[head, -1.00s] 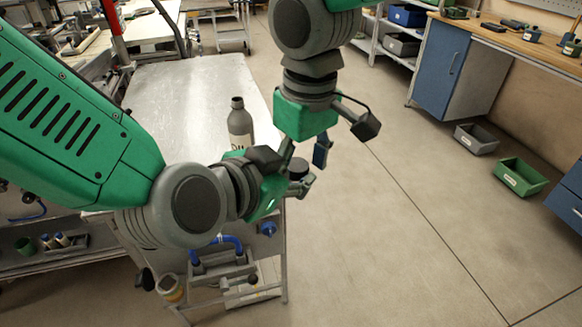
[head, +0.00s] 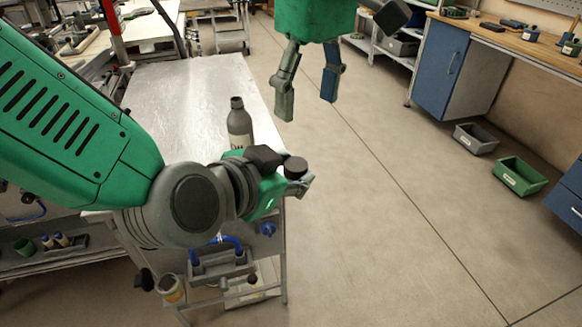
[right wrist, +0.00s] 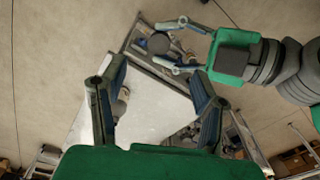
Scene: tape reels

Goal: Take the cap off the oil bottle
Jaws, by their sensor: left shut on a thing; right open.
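The grey bottle (head: 240,127) stands upright on the metal table, with a dark neck and top and dark lettering on its side, partly hidden by my left arm. I cannot tell whether its top is a cap. My left gripper (head: 298,180) is shut on a dark round-topped thing (head: 295,166), beyond the table's right edge. It also shows from above in the right wrist view (right wrist: 158,43); its lower part is hidden, so I cannot tell what it is. My right gripper (head: 306,108) is open and empty, above and to the right of the bottle.
The metal table (head: 185,90) has a clear top behind the bottle. Open floor lies to the right, with a grey bin (head: 475,138) and a green bin (head: 519,175). A blue cabinet (head: 440,62) stands under a wooden bench at the back right.

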